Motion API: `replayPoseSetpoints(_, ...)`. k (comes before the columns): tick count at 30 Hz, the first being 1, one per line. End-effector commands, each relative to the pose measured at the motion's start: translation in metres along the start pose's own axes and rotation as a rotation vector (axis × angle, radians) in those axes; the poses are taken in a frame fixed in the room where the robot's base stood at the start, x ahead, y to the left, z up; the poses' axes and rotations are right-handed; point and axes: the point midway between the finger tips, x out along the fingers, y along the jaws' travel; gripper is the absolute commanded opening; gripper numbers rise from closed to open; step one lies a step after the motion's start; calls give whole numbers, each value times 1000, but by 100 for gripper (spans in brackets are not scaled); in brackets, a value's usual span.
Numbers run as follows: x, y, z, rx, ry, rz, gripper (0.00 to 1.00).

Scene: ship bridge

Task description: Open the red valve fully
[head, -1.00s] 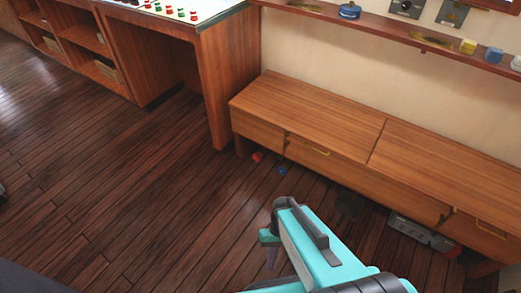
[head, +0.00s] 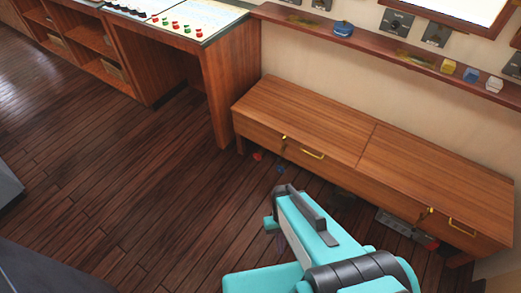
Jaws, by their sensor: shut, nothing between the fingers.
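No red valve can be made out for certain in the head view. A small red object (head: 258,156) lies on the floor near the left end of the low wooden bench; it is too small to tell what it is. Another red object (head: 432,244) is partly hidden under the bench's right part. My teal arm reaches up from the bottom right over the floor. My gripper (head: 269,226) is at its far end, mostly hidden by the arm, shut and empty, apart from the bench and both red objects.
The low bench (head: 310,110) with yellow-handled drawers runs along the wall. A blue object (head: 280,169) and a grey box (head: 394,221) lie by or under it. A console (head: 185,28) with red and green buttons stands upper left. The floor (head: 110,190) at left is clear.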

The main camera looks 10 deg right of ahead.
Motion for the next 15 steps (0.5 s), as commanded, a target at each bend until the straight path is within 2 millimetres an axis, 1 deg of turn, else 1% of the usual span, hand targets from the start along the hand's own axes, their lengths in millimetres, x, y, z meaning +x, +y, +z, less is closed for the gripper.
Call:
replayPoseSetpoints(1,-15,1,9,5,2,7,0)
replayPoseSetpoints(6,-37,9,22,24,7,33,0)
replayPoseSetpoints(10,-50,14,31,37,11,50,0)
replayPoseSetpoints(15,-60,18,37,46,15,67,0)
